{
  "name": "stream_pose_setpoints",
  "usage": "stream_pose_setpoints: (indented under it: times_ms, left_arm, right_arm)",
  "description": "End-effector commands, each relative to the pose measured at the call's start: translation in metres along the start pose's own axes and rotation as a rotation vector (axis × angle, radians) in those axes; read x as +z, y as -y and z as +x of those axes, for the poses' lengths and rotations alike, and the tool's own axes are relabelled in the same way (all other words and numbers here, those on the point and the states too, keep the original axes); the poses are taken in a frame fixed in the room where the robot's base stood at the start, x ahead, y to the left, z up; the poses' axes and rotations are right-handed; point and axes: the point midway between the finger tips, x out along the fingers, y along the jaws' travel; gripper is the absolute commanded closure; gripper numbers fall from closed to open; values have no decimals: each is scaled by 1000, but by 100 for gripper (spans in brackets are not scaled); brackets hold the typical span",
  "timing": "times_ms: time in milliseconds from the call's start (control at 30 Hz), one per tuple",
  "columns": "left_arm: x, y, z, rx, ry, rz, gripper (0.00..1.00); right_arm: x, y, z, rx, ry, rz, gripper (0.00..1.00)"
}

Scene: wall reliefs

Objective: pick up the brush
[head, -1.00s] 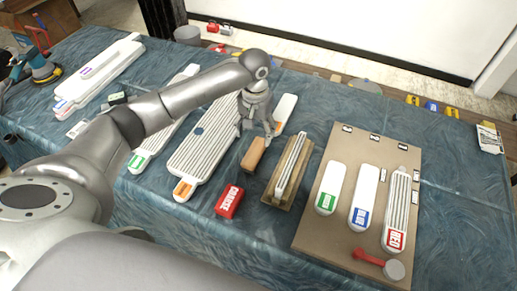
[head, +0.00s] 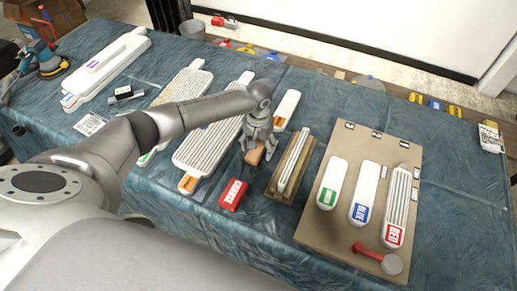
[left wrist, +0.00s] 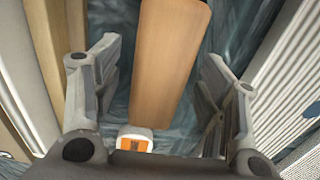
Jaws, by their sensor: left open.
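A tan wooden block, which I take to be the brush (head: 255,156), lies on the blue cloth between a ribbed white panel and a wooden holder. No bristles show. My left gripper (head: 259,147) is directly above it and hides part of it in the head view. In the left wrist view the brush (left wrist: 168,65) is a long smooth wooden bar running between the two open fingers of my left gripper (left wrist: 160,95). A gap shows on each side of the bar, so the fingers do not grip it. My right gripper is not in view.
A wooden holder (head: 274,189) with a ribbed white strip stands close right of the brush. A ribbed white panel (head: 205,151) lies close left. A red box (head: 233,195) is in front. A board (head: 317,233) with labelled white pieces fills the right. Clear cloth lies at the front.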

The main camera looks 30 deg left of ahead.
Motion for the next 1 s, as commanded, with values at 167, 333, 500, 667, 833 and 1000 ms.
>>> stream_pose_setpoints:
  times_ms: [167, 333, 500, 667, 833, 1000]
  left_arm:
    - [0, 0, 0, 0, 0, 0, 44]
    - [0, 0, 0, 0, 0, 0, 66]
    - [0, 0, -1, 0, -1, 0, 86]
    - [0, 0, -1, 0, -1, 0, 86]
    - [-1, 0, -4, 1, -2, 0, 86]
    - [-2, -1, -20, 3, -5, 0, 86]
  right_arm:
    - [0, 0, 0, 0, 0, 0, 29]
    - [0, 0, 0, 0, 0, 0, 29]
    - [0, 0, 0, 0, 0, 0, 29]
    - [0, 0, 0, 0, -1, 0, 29]
    - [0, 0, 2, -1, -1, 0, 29]
    - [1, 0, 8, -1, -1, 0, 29]
